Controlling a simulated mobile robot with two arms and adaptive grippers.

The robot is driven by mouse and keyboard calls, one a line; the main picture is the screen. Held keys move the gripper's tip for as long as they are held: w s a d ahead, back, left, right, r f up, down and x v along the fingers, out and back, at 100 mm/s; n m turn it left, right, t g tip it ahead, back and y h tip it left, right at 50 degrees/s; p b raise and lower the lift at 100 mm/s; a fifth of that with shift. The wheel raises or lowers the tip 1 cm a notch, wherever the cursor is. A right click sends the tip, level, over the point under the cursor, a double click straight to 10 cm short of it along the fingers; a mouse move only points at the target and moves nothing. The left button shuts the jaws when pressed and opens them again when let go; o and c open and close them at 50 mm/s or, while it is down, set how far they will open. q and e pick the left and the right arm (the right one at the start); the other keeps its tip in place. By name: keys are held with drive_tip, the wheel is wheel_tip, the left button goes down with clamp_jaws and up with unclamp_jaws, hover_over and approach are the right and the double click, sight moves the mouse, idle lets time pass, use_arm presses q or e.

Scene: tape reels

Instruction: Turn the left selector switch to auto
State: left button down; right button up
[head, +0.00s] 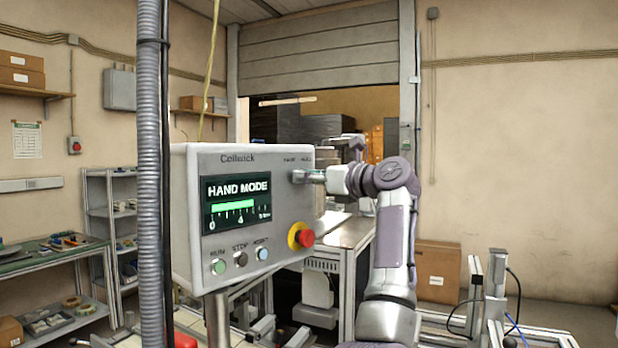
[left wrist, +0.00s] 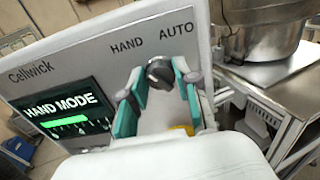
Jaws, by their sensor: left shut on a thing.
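The grey control box (head: 182,215), marked Cellwick, has a display (head: 237,204) reading HAND MODE; the display also shows in the left wrist view (left wrist: 62,113). The selector switch (left wrist: 160,73) is a dark round knob below the printed words HAND and AUTO. I cannot tell which way its pointer stands. It is the only selector I see. My left gripper (head: 304,176) is at the box's upper right; in the left wrist view its teal-padded fingertips (left wrist: 158,71) are shut on the knob, one on each side. In the head view the gripper hides the knob. My right gripper is not in view.
Below the display are a green button (head: 218,267), a black button (head: 241,259) and a blue-white button (head: 262,253). A red emergency stop on yellow (head: 301,236) sits close under my gripper. A ribbed grey conduit (head: 150,190) stands at the box's left.

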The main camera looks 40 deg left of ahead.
use_arm(q)
drive_tip(key=shift+m, duration=0.3)
drive_tip(key=shift+w+f+m+p, duration=0.1)
drive_tip(key=shift+m+p, duration=1.15)
drive_tip(key=shift+m, duration=2.1)
drive_tip(key=shift+w+m+p, duration=0.1)
drive_tip(key=shift+m+p, duration=1.1)
drive_tip(key=shift+m, duration=2.15)
drive_tip(key=c, duration=0.8)
unclamp_jaws()
